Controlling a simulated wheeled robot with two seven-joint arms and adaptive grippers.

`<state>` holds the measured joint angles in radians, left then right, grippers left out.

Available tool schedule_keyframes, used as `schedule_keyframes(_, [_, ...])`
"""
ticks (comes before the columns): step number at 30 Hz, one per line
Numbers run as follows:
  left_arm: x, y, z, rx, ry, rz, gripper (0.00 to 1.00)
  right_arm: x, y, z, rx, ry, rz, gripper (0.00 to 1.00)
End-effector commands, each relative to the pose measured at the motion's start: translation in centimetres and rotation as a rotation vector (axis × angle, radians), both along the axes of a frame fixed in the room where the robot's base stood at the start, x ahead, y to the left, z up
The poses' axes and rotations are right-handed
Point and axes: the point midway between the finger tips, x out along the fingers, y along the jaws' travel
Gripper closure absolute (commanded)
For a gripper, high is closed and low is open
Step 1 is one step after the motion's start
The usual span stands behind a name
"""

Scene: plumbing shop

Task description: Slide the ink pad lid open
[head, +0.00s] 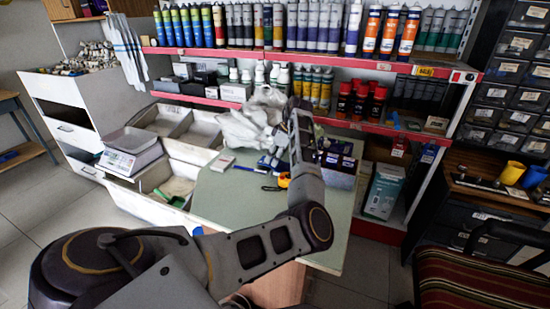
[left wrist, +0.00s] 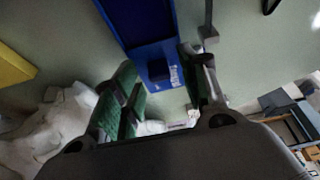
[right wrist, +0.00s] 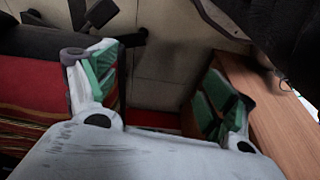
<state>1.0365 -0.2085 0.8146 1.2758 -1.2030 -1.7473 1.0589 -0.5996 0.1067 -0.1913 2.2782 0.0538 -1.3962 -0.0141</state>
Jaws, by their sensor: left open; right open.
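The blue ink pad (left wrist: 150,25) lies on the pale green table (head: 228,200). In the left wrist view it shows a blue rim around a darker blue face, with a dark tab and white lettering at its near end. My left gripper (left wrist: 160,65) is open, its green-padded fingers on either side of the ink pad's near end; I cannot tell whether they touch it. In the head view a bit of blue (head: 266,162) shows beside this gripper, largely covered by my arm. My right gripper (right wrist: 158,75) is open and empty, low beside the table's wooden side, and out of the head view.
A white plastic bag (head: 238,128) lies behind the gripper. A striped chair (head: 475,280) stands right. The table's front left is clear.

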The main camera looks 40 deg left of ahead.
Motion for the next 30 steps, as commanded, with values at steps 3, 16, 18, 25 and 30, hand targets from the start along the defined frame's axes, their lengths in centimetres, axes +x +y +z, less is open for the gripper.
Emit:
schedule_keyframes(3, [-0.02, 0.06, -0.13, 0.000, 0.000, 0.000, 0.57, -0.20, 0.03, 0.13, 0.002, 0.000, 0.001, 0.16])
schedule_keyframes(16, [-0.02, 0.05, -0.08, 0.000, 0.000, 0.000, 0.87, -0.35, 0.02, -0.19, 0.000, 0.007, 0.001, 0.16])
schedule_keyframes(18, [-0.02, 0.05, -0.08, 0.000, 0.000, 0.000, 0.96, -0.23, 0.02, -0.18, 0.000, 0.005, 0.002, 0.16])
schedule_keyframes(25, [-0.01, 0.05, -0.07, 0.000, 0.000, 0.000, 1.00, 0.33, 0.01, 0.08, 0.000, -0.005, 0.001, 0.16])
schedule_keyframes(30, [-0.04, 0.11, -0.02, 0.001, 0.001, 0.000, 1.00, 0.39, 0.00, 0.30, -0.001, -0.006, 0.001, 0.16])
